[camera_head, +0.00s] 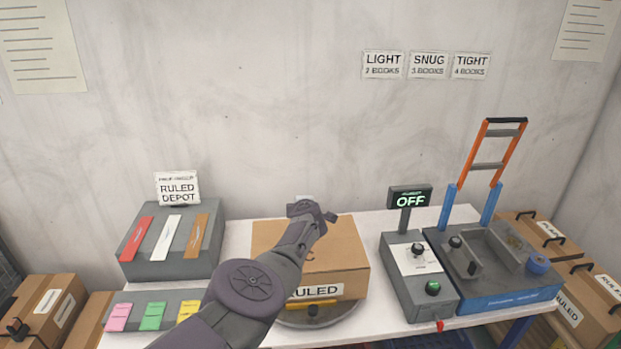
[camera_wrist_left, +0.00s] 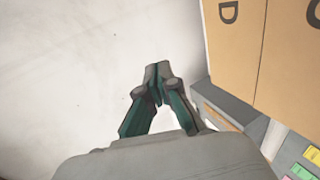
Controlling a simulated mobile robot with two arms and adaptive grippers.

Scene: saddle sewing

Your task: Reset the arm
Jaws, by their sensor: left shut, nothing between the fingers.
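My left arm reaches in from the bottom of the head view. Its gripper (camera_head: 312,210) is above the back part of a cardboard box labelled RULED (camera_head: 345,262). In the left wrist view the gripper's fingers (camera_wrist_left: 157,80) meet at their tips, shut with nothing between them, against a plain pale background. The box (camera_wrist_left: 232,50) also shows at the right there, apart from the fingers. My right gripper is in neither view.
The box sits on a round turntable (camera_head: 300,324) on the white table. A grey holder with coloured strips (camera_head: 130,268) and coloured pads (camera_head: 152,316) are at left. A control box with an OFF display (camera_head: 410,199) and a blue-grey device with an orange handle (camera_head: 515,303) stand at right.

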